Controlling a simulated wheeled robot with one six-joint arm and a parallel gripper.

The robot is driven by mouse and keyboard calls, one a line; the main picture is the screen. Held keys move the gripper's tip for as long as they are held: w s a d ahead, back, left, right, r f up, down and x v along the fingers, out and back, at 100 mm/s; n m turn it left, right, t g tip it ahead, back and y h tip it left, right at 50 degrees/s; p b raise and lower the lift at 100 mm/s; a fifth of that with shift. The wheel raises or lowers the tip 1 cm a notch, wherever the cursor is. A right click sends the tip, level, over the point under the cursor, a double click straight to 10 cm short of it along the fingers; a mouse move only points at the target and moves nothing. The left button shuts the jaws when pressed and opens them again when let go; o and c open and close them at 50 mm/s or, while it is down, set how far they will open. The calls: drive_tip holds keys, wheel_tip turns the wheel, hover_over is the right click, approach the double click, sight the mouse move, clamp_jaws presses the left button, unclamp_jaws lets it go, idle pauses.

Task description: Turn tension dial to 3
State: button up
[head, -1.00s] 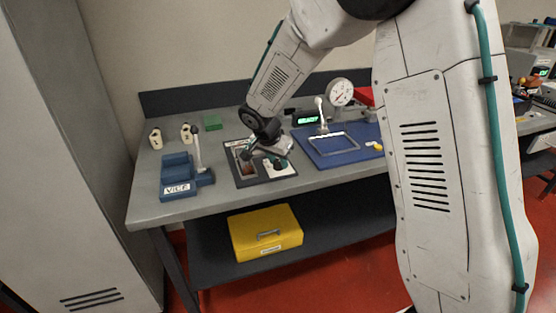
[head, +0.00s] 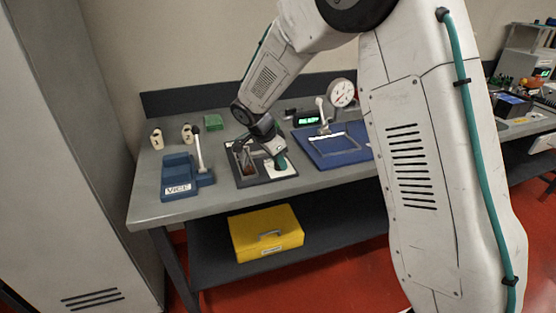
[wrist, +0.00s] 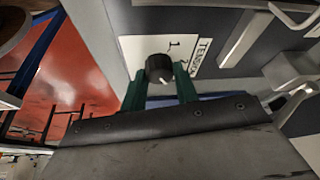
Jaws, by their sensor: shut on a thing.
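The tension dial (wrist: 159,67) is a small black knob with a white pointer line, on a white plate (wrist: 132,48) marked TENSION. The numerals 1 and 2 show on the plate; I cannot see a 3. My gripper (wrist: 160,84) has its two green fingers on either side of the knob and is shut on it. The pointer line slants toward the lower right in the wrist view. In the head view my gripper (head: 280,161) is down at the white plate (head: 283,172) on the bench, and hides the dial.
A blue vice (head: 178,178) with an upright lever stands left on the grey bench (head: 145,205). A blue mat (head: 345,155) with a metal frame and a round gauge (head: 341,93) is to the right. A green display (head: 306,118) stands behind. A yellow box (head: 265,232) is below.

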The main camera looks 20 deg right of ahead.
drive_tip(key=o, duration=1)
drive_tip(key=v, duration=0.7)
drive_tip(key=shift+a+r, duration=0.25)
drive_tip(key=shift+r, duration=0.1)
